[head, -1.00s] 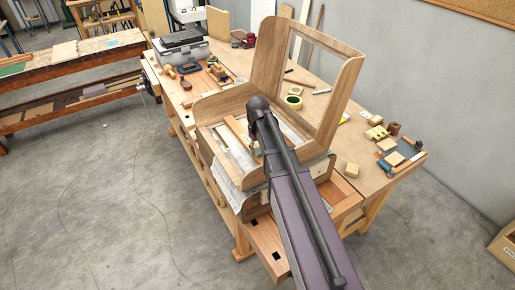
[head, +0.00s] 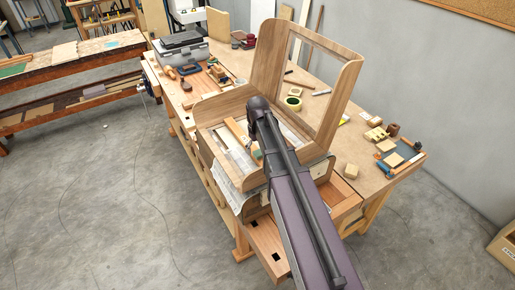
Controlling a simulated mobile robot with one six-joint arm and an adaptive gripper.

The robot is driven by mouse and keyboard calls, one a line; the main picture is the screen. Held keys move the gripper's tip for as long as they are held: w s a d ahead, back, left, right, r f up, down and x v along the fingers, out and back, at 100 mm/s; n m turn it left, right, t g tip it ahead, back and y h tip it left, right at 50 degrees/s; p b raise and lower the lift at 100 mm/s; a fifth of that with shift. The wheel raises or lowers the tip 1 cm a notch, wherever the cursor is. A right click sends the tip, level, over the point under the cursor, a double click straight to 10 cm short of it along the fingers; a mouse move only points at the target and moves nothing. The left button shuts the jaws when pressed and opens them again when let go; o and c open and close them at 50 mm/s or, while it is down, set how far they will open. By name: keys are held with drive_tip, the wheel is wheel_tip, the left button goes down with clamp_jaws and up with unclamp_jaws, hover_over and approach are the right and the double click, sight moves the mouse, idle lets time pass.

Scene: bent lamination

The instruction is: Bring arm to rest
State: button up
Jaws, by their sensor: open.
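My arm (head: 290,190) reaches from the bottom of the head view up to the bent wooden lamination (head: 222,104) on the workbench. Its dark rounded joint (head: 258,104) shows over the open middle of the lamination. The lamination has a low curved wall at the left and a tall upright frame (head: 270,60) with a rectangular opening at the back right. Wooden strips and pale sheets lie inside it. My gripper does not show; the arm hides part of the lamination's inside.
The workbench (head: 330,110) carries a roll of tape (head: 293,103), a small wooden block (head: 351,171), several tools and blocks at the right, and a grey case (head: 180,50) at the far left. A second bench (head: 75,66) stands at the left. The concrete floor (head: 120,200) between is mostly clear.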

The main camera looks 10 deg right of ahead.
drive_tip(key=shift+r+p, duration=2.85)
drive_tip(key=shift+r, duration=0.15)
